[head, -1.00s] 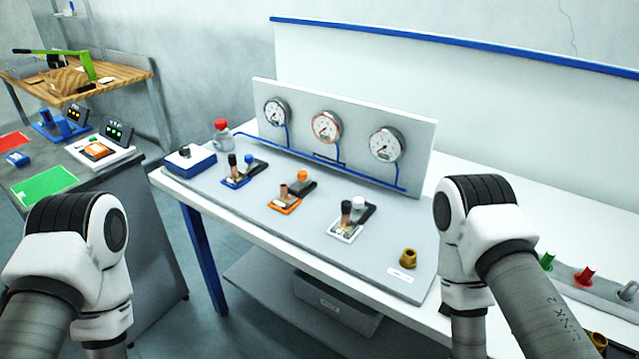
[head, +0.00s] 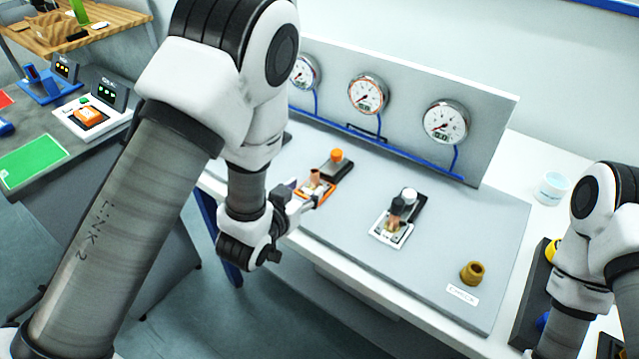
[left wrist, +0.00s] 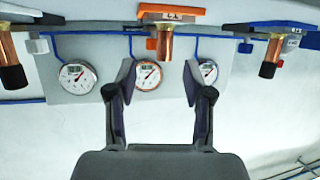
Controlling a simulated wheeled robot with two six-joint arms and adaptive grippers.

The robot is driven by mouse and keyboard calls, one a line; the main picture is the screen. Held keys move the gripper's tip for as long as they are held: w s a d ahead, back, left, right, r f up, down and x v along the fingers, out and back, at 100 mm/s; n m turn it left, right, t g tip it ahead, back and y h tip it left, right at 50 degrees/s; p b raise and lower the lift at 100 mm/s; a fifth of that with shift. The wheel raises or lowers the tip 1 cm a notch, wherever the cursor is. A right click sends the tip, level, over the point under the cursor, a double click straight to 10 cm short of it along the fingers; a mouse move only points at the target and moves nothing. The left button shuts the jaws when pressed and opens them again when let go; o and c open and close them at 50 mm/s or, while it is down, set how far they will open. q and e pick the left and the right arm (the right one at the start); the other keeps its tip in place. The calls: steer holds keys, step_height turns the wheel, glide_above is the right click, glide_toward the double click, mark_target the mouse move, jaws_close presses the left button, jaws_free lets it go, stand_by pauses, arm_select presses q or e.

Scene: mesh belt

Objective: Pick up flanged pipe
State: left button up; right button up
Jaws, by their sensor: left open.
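A short copper pipe (head: 314,177) stands in the orange holder (head: 327,192) on the grey panel; it seems to be the flanged pipe, though I cannot clearly make out a flange. My left gripper (head: 298,196) is beside this holder and partly overlaps it in the head view. In the left wrist view, the copper pipe (left wrist: 165,44) hangs from the orange holder (left wrist: 171,14) at the top of the picture. The open fingers of my left gripper (left wrist: 160,78) lie below it, apart and with nothing between them. My right gripper is out of view.
A white holder (head: 384,231) with a black-capped copper pipe stands to the right. A brass fitting (head: 472,274) sits by the CHECK label. The gauge board (head: 410,95) rises behind the holders. A white cup (head: 552,189) stands on the right.

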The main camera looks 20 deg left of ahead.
mark_target(313, 181)
arm_select(q)
steer(key=x, duration=0.2)
steer(key=p+x, duration=0.1)
steer(key=x, duration=0.1)
steer(key=a+p+x, duration=0.1)
steer(key=x, duration=0.2)
steer(key=shift+f, duration=0.25)
steer(key=shift+s+d, duration=0.15)
jaws_close()
